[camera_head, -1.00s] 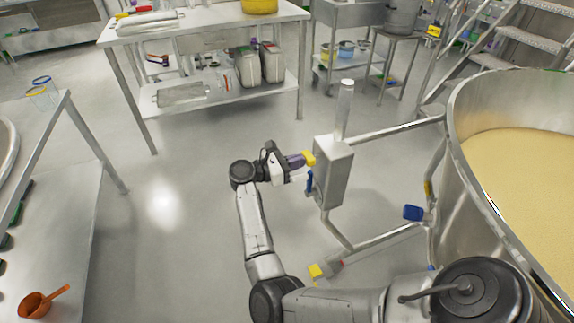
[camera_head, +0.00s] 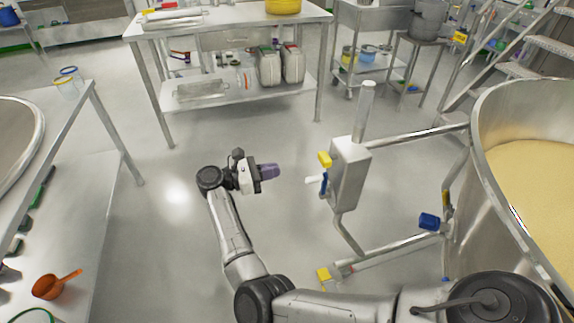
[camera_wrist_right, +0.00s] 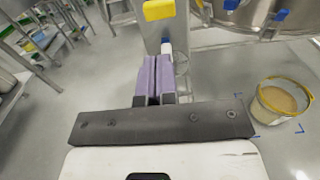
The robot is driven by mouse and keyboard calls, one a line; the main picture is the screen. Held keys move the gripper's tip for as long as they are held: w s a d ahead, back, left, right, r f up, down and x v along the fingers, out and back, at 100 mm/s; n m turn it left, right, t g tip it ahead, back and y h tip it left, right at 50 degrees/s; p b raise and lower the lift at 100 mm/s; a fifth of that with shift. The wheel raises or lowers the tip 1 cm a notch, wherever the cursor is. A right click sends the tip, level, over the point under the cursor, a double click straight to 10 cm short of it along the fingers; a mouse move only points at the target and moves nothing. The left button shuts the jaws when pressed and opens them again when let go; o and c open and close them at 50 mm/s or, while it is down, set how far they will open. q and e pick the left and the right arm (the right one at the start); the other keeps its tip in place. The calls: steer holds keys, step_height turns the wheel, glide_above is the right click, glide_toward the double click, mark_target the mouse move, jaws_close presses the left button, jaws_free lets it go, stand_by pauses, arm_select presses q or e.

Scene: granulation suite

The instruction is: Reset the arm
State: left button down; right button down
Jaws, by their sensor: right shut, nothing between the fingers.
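My right gripper (camera_head: 271,171) is shut and empty in the head view, its purple fingers pointing right over open floor. It is apart from the steel post box (camera_head: 351,177), which stands to its right. In the right wrist view the purple fingers (camera_wrist_right: 151,77) lie side by side, closed, with nothing between them. Beyond them show a yellow block (camera_wrist_right: 158,10) and a white and blue fitting (camera_wrist_right: 166,47). In the head view the box carries the yellow block (camera_head: 324,159) and the white and blue fitting (camera_head: 316,179). My left gripper is not in view.
A large steel vat (camera_head: 484,185) with pale yellow powder stands at the right, joined to the box by pipes. A steel table (camera_head: 228,32) stands behind. A bench at left holds an orange scoop (camera_head: 48,288). The wrist view shows a bucket (camera_wrist_right: 280,98). Floor left of my arm is clear.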

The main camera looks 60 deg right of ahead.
steer(key=shift+v, duration=0.95)
